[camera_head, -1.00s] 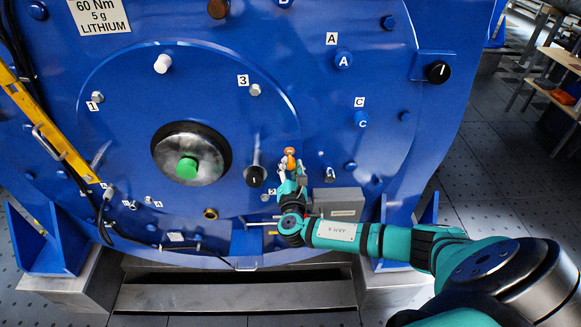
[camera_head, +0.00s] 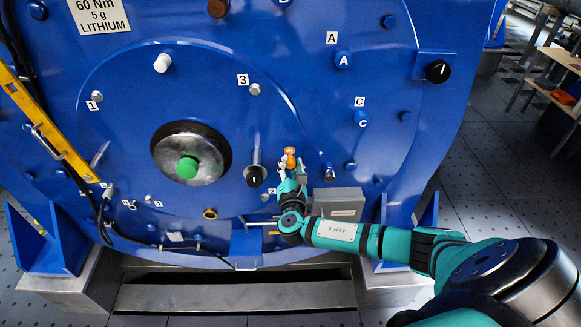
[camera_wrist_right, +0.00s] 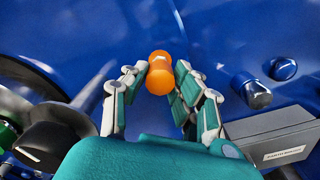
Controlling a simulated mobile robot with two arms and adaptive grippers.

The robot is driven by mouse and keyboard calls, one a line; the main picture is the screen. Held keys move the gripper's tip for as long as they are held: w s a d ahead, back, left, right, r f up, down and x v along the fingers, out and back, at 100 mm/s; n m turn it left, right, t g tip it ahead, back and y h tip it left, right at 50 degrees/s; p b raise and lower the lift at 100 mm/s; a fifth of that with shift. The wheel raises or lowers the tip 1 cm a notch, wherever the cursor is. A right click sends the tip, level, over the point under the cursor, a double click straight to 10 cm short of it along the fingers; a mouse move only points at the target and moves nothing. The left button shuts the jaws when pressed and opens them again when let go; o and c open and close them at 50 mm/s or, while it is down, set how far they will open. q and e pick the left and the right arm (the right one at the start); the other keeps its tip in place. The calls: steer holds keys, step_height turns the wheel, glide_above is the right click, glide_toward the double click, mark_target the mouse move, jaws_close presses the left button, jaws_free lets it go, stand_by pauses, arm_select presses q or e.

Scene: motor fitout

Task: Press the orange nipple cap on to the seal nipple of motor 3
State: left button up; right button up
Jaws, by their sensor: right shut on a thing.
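The orange nipple cap (camera_head: 290,151) is between the fingertips of my right gripper (camera_head: 291,164), in front of the blue motor face. In the right wrist view, the cap (camera_wrist_right: 160,72) sits at the tips, and my right gripper (camera_wrist_right: 158,85) is shut on it. The label 3 (camera_head: 243,79) is on the motor face, up and left of the cap. A small pale metal fitting (camera_head: 255,89) is just right of that label; the cap is apart from it. My left gripper is not in view.
A black knob (camera_head: 255,177) is left of my right gripper, and a grey box (camera_head: 338,202) is close on its right. A green-centred hub (camera_head: 187,167) is farther left. The blue face above the cap looks mostly clear. A yellow bar (camera_head: 45,125) crosses the left side.

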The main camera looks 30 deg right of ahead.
steer(key=shift+b+x, duration=0.75)
steer(key=shift+x, duration=0.65)
steer(key=o, duration=0.8)
steer(key=v, duration=1.2)
steer(key=shift+f, duration=0.15)
